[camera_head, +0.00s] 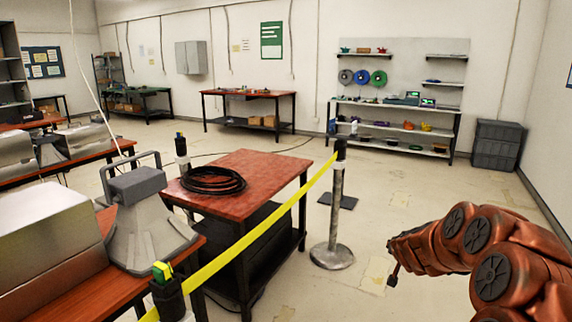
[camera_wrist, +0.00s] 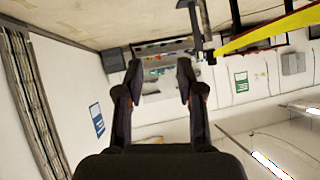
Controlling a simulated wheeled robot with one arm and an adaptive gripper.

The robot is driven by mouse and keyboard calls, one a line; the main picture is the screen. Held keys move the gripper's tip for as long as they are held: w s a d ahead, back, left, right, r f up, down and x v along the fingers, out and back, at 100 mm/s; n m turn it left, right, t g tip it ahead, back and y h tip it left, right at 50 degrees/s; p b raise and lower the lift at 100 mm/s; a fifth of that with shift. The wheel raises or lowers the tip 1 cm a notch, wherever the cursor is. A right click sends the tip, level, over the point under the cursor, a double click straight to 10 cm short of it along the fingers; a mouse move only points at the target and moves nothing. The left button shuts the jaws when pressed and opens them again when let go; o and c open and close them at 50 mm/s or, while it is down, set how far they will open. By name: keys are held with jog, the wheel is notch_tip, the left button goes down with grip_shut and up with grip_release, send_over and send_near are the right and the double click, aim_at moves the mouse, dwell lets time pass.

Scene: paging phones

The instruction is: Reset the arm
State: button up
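My orange-brown arm reaches in from the right edge of the head view, held over the open floor. Its far end points left, and a small dark piece hangs there; the fingers cannot be made out clearly in that view. In the wrist view, which is upside down, my gripper (camera_wrist: 160,80) shows two dark fingers spread apart with a clear gap. Nothing is between them, and the far wall and shelving show through the gap. My gripper touches nothing that I can see.
A yellow barrier tape (camera_head: 262,229) runs to a metal post (camera_head: 333,205) left of my arm. Behind it stands a red-topped table (camera_head: 258,168) with a coiled black cable (camera_head: 213,181). A grey horn speaker (camera_head: 147,220) sits at left. Floor around my arm is clear.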

jog(key=s+a+r+n+y+p, duration=0.1)
jog(key=s+a+r+y, duration=0.15)
jog(key=a, duration=0.35)
jog(key=s+a+r+n+y, duration=0.2)
jog(key=a+r, duration=0.1)
jog(key=a, duration=0.4)
jog(key=s+a+r+n+g+y+p, duration=0.2)
jog(key=s+a+r+n+g, duration=0.15)
jog(key=s+a, duration=0.75)
jog(key=s+d+g+h, duration=0.1)
jog(key=s+g, duration=0.2)
jog(key=s, duration=0.9)
jog(key=s+d+g+h+p, duration=0.1)
jog(key=s+d+g, duration=0.1)
jog(key=s, duration=1.1)
jog(key=s+d+g+h+p, duration=0.1)
jog(key=s+g, duration=0.3)
jog(key=s, duration=0.9)
jog(key=shift+d+r, duration=0.25)
jog(key=shift+d, duration=0.35)
jog(key=shift+s+d+m, duration=0.1)
jog(key=shift+d+m, duration=0.05)
jog(key=shift+m, duration=0.2)
